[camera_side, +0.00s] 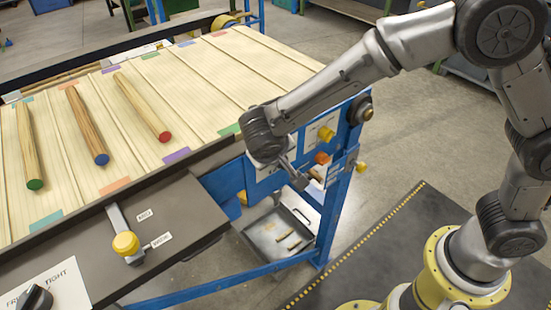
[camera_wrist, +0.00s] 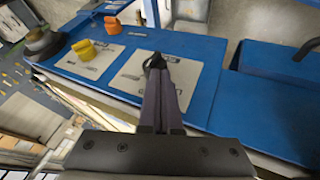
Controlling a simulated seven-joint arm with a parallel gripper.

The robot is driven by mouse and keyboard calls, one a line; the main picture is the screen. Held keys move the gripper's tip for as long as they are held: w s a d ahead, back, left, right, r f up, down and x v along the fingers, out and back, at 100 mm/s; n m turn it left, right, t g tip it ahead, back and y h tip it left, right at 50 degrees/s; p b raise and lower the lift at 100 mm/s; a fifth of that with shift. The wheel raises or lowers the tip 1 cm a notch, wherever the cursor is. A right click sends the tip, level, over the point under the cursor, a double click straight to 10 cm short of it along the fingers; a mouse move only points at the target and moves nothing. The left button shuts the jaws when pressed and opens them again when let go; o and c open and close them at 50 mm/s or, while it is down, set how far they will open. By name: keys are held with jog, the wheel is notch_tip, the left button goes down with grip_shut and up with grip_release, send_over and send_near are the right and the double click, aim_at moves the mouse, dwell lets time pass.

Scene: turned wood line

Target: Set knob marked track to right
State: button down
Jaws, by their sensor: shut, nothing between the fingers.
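My gripper (camera_side: 296,178) is shut and empty, reaching down in front of the blue panel (camera_side: 265,183) at the end of the line. In the wrist view my shut fingers (camera_wrist: 166,75) extend over a pale label plate (camera_wrist: 130,80). A small black knob (camera_wrist: 153,62) shows at the fingertips; I cannot tell if they touch it. A yellow knob (camera_wrist: 84,49) sits on the neighbouring plate and an orange knob (camera_wrist: 112,25) beside it. Both also show in the side view, yellow (camera_side: 326,133) and orange (camera_side: 321,158). The plate lettering is blurred, so I cannot read which is marked track.
A dark round knob (camera_side: 362,108) sits at the panel's upper right corner. A yellow-ended lever (camera_side: 125,243) and a black knob (camera_side: 38,298) are on the dark shelf at left. Several wooden rods (camera_side: 88,125) lie on the bed. A grey tray (camera_side: 262,232) is below.

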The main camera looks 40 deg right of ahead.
jog(key=shift+d+r+y, duration=0.15)
jog(key=shift+d+y, duration=0.2)
jog(key=shift+y, duration=0.45)
jog(key=shift+d+r+m+y, duration=0.15)
jog(key=shift+d+m+y, duration=0.35)
jog(key=shift+y, duration=0.8)
jog(key=shift+d+r+m+y, duration=0.2)
jog(key=shift+d+y, duration=0.45)
jog(key=shift+y, duration=0.65)
jog(key=shift+d+f, duration=0.15)
jog(key=shift+d, duration=0.7)
